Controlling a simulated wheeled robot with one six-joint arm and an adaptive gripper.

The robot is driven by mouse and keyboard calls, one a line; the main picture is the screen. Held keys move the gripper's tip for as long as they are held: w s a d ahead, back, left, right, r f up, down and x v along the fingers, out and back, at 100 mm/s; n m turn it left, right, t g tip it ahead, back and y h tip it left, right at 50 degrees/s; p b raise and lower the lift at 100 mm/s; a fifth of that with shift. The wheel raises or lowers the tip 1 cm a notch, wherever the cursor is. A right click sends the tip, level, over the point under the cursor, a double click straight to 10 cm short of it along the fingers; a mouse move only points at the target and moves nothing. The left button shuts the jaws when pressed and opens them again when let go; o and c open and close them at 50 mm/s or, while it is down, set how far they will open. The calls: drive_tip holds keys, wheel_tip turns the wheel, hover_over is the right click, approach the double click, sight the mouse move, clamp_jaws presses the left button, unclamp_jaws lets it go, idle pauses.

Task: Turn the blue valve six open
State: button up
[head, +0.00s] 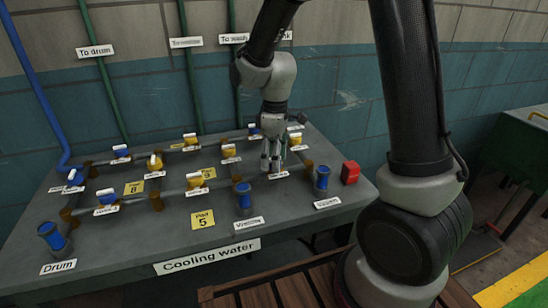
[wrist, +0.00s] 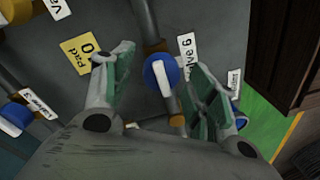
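The blue valve six (wrist: 152,76) shows in the wrist view as a round blue knob with a white handle on a grey pipe. The white handle lies roughly along the pipe. A white label reading "Valve 6" (wrist: 187,58) is beside it. My gripper (wrist: 161,72) is open, with one green-padded finger on each side of the valve; I cannot tell whether either touches it. In the head view my gripper (head: 271,163) points down at the right part of the panel, and it hides the valve there.
The grey cooling water panel (head: 120,245) carries several other blue and yellow valves with white handles. Blue cylinders stand at Drum (head: 53,237) and near the front right (head: 243,196). A red block (head: 350,172) sits at the right edge. Green pipes rise on the wall behind.

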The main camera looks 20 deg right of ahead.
wheel_tip(320, 180, up, 12)
drive_tip(key=shift+w+d, duration=0.25)
drive_tip(key=shift+w, duration=0.15)
idle(0.6)
drive_tip(key=s+d+r+m+t, duration=0.2)
drive_tip(key=s+d+m, duration=0.3)
drive_tip(key=s, duration=0.5)
drive_tip(key=s+d+r+m+t, duration=0.3)
drive_tip(key=s+d+m, duration=0.3)
drive_tip(key=s+d, duration=0.3)
drive_tip(key=shift+s+d+r, duration=0.2)
drive_tip(key=shift+s+r, duration=0.4)
drive_tip(key=shift+r, duration=0.25)
idle(0.5)
